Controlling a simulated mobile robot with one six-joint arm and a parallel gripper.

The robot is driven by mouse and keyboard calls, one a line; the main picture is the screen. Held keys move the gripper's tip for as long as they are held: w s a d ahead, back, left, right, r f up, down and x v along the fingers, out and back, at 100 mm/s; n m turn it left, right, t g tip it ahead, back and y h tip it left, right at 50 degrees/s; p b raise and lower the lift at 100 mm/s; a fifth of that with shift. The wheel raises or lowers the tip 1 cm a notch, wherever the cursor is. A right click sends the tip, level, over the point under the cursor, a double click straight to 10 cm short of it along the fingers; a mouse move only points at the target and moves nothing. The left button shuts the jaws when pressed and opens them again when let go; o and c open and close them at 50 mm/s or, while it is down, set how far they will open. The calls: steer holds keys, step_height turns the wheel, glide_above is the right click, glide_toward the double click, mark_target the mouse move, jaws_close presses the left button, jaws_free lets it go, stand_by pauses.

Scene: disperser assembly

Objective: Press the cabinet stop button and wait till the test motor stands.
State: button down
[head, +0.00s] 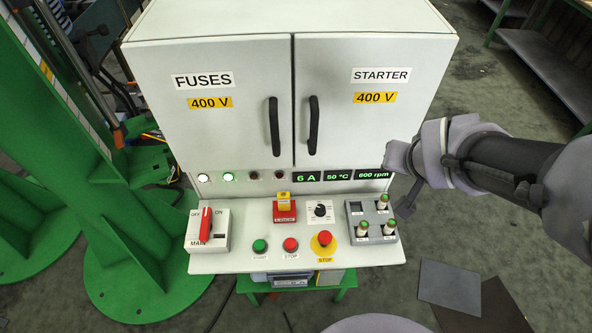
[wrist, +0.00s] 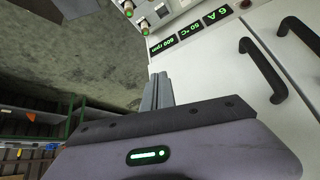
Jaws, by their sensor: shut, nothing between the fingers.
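A red stop button (head: 290,244) sits on the cabinet's sloping front panel, right of the green start button (head: 260,246). A larger red mushroom stop button (head: 325,238) on a yellow ring sits further right. The rpm display (head: 374,174) reads 600 rpm; it also shows in the wrist view (wrist: 162,46), upside down. The other displays read 6 A (head: 307,177) and 50 °C. My gripper (wrist: 157,92) is shut and empty, near the cabinet's right front, apart from the buttons. The test motor is not identifiable in these views.
The cabinet (head: 210,130) has two closed doors with black handles. The panel also holds the red MAIN switch (head: 206,225), a red-yellow block (head: 284,208), a knob (head: 320,211) and a grey fuse holder (head: 370,220). A white and a green lamp (head: 228,176) are lit. Green posts stand left.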

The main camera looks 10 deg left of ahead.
steer(key=w+a+f+n+y+p, duration=0.1)
steer(key=w+a+f+n+p, duration=0.2)
steer(key=w+f, duration=0.35)
steer(key=n+g+y+p, duration=0.2)
steer(key=n+g+y, duration=0.3)
steer(key=y, duration=0.3)
glide_above(293, 244)
step_height(293, 244, down, 19)
steer(key=shift+d+f, duration=0.1)
steer(key=shift+f, duration=0.05)
step_height(293, 244, down, 9)
steer(key=b, duration=0.7)
steer(key=shift+r+b, duration=0.2)
steer(key=shift+b, duration=0.15)
steer(key=shift+f, duration=0.45)
